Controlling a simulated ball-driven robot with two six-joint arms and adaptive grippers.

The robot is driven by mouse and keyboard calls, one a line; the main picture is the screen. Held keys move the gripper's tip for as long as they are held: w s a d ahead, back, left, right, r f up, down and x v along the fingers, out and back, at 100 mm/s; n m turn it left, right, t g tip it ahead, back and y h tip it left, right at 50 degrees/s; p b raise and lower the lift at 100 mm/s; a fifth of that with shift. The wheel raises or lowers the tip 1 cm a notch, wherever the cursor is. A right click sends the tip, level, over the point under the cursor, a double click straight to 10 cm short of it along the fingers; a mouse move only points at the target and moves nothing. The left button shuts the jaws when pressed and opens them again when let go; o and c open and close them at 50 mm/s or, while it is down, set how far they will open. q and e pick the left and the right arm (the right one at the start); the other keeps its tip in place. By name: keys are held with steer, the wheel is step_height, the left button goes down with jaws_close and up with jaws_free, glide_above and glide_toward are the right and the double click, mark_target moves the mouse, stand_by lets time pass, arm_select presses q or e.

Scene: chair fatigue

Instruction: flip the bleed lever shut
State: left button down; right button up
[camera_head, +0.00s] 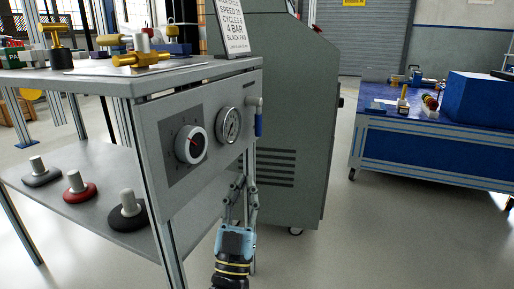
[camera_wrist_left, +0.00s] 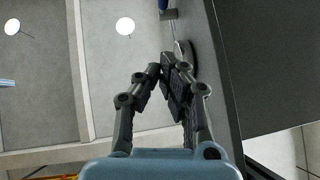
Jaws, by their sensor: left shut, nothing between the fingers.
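The bleed lever (camera_head: 258,126) has a blue handle that hangs down from a pale fitting at the right end of the grey control panel (camera_head: 206,175), right of the round pressure gauge (camera_head: 229,125). A small blue piece, apparently the lever (camera_wrist_left: 163,5), shows at the top edge of the left wrist view. My left gripper (camera_head: 240,181) is below the gauge and the lever, in front of the panel's right end and apart from the lever. Its fingers (camera_wrist_left: 171,66) are shut and empty. My right gripper is not in view.
A dial knob (camera_head: 191,144) sits left of the gauge. Weights with pegs, one of them red (camera_head: 78,189), stand on the lower shelf. A tall grey cabinet (camera_head: 285,95) is behind the panel. A blue bench (camera_head: 425,142) stands at the right; the floor before it is clear.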

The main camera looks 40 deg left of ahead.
mark_target(256, 134)
arm_select(q)
steer(key=shift+w+r, duration=0.1)
steer(key=shift+r, duration=0.05)
steer(key=shift+w+a+f+b+x, duration=0.15)
steer(key=shift+w+f+b+x, duration=0.2)
steer(key=shift+x, duration=1.75)
steer(key=shift+w+a+f+b+x, duration=0.1)
steer(key=shift+w+f+b+x, duration=0.3)
steer(key=shift+x, duration=1.7)
steer(key=shift+w+a+f+b+x, duration=0.25)
steer(key=shift+b+x, duration=0.25)
steer(key=shift+x, duration=1.6)
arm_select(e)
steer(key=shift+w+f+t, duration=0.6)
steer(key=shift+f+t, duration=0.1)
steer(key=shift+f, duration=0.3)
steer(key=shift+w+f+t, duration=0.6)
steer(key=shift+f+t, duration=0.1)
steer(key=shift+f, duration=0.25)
arm_select(q)
steer(key=shift+s+d, duration=0.1)
